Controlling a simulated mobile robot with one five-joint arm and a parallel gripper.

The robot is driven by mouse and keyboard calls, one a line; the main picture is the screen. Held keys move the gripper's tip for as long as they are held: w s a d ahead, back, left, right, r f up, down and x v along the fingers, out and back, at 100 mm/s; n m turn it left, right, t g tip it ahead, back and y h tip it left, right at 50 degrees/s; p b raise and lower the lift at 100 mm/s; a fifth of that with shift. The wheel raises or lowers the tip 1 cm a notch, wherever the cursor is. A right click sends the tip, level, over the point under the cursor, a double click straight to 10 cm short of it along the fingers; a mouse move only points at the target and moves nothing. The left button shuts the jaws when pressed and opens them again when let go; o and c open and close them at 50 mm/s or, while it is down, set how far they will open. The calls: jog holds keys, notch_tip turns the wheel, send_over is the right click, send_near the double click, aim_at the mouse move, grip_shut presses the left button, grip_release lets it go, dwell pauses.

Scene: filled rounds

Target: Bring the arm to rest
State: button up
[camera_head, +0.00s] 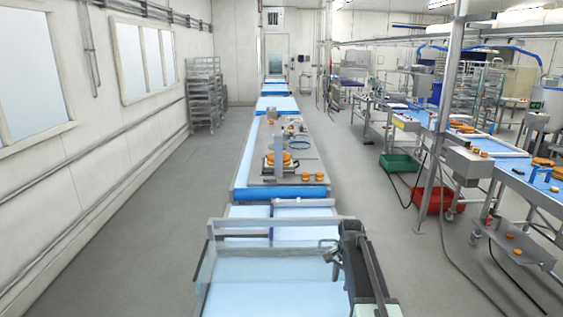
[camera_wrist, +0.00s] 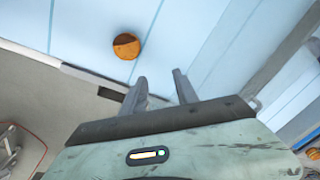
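My gripper (camera_wrist: 160,84) shows in the wrist view with its two grey fingers apart. Nothing is between them. Beyond the fingers is a pale blue belt surface (camera_wrist: 205,30). In the head view, a dark and grey-green part of my arm seems to be at the bottom right, over the right side of the near blue belt (camera_head: 270,294). I cannot make out the finger gap clearly there.
An orange-brown round (camera_wrist: 126,46) lies on the blue surface, apart from the fingers. A metal plate (camera_head: 293,168) on the belt line carries a stack of rounds (camera_head: 280,160). A green crate (camera_head: 398,163) and a red crate (camera_head: 438,200) stand right. Grey floor (camera_head: 150,230) is clear left.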

jog(key=s+a+f+n+b, duration=0.2)
jog(key=s+f+n, duration=0.1)
jog(key=s, duration=0.3)
jog(key=s+a+f+n+b, duration=0.2)
jog(key=s+f+n+b, duration=0.1)
jog(key=s, duration=0.4)
jog(key=s+a+f+n+g+b, duration=0.1)
jog(key=s+a+f+n+b, duration=0.1)
jog(key=s+f, duration=0.3)
jog(key=shift+s+a+n+b, duration=0.2)
jog(key=shift+s+n+b, duration=0.3)
jog(key=shift+s+n, duration=0.45)
jog(key=shift+s+r, duration=0.1)
jog(key=shift+s, duration=0.1)
jog(key=shift+w+r, duration=0.1)
